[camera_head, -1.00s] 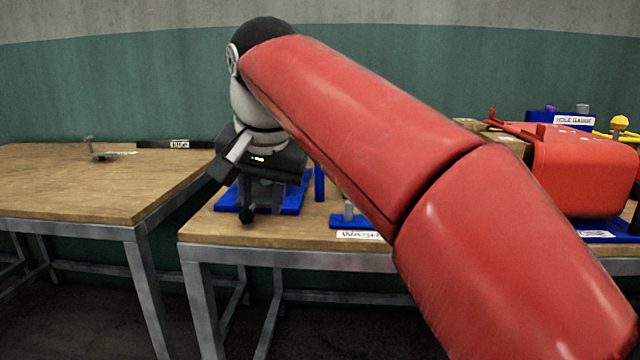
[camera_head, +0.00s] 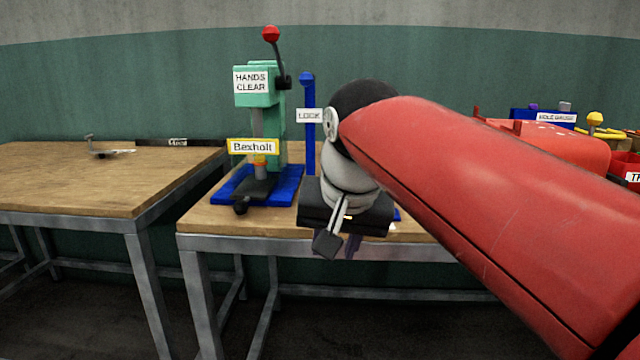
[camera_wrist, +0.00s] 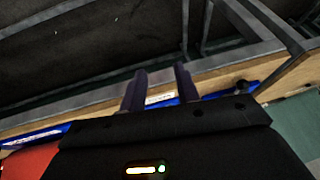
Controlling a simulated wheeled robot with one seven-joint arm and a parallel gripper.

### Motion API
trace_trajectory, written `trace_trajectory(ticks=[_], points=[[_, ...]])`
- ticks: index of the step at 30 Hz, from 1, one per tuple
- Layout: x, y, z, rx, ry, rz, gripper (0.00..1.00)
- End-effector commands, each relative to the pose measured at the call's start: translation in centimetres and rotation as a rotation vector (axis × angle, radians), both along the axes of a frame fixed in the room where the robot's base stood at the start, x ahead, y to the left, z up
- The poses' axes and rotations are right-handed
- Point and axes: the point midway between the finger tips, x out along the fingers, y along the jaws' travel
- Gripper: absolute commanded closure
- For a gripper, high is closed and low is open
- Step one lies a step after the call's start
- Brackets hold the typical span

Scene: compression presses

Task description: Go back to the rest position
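My gripper (camera_head: 340,246) hangs in front of the front edge of the right table (camera_head: 222,220), pointing down. In the wrist view its two purple-grey fingers (camera_wrist: 160,92) stand apart with a clear gap and nothing between them. The table's front edge and a white label (camera_wrist: 160,98) show behind that gap. The green press (camera_head: 268,130) with the Bexholt sign stands on a blue base to the left of my gripper, apart from it. Its lever with a red knob is raised.
A blue post with a LOCK sign (camera_head: 308,116) stands just behind my wrist. A red machine (camera_head: 560,148), a blue hole gauge block (camera_head: 530,117) and a yellow knob (camera_head: 594,119) are at the right. The left table (camera_head: 90,195) is mostly bare, with a small metal tool (camera_head: 105,152).

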Motion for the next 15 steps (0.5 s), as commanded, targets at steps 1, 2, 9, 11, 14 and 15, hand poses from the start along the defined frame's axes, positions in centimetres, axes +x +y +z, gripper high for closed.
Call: trace_trajectory(ticks=[1, 2, 9, 11, 14, 15], points=[[-1.0, -1.7, -1.1, -0.008, -0.004, -0.004, 0.69], [-1.6, -2.6, -1.8, -0.014, -0.009, -0.002, 0.69], [-8.5, -10.0, -10.8, -0.080, -0.040, 0.015, 0.69], [-10.1, -11.1, -13.0, -0.095, -0.045, 0.019, 0.69], [-12.2, -12.4, -16.1, -0.116, -0.052, 0.023, 0.69], [-12.8, -12.7, -16.9, -0.122, -0.054, 0.025, 0.69]])
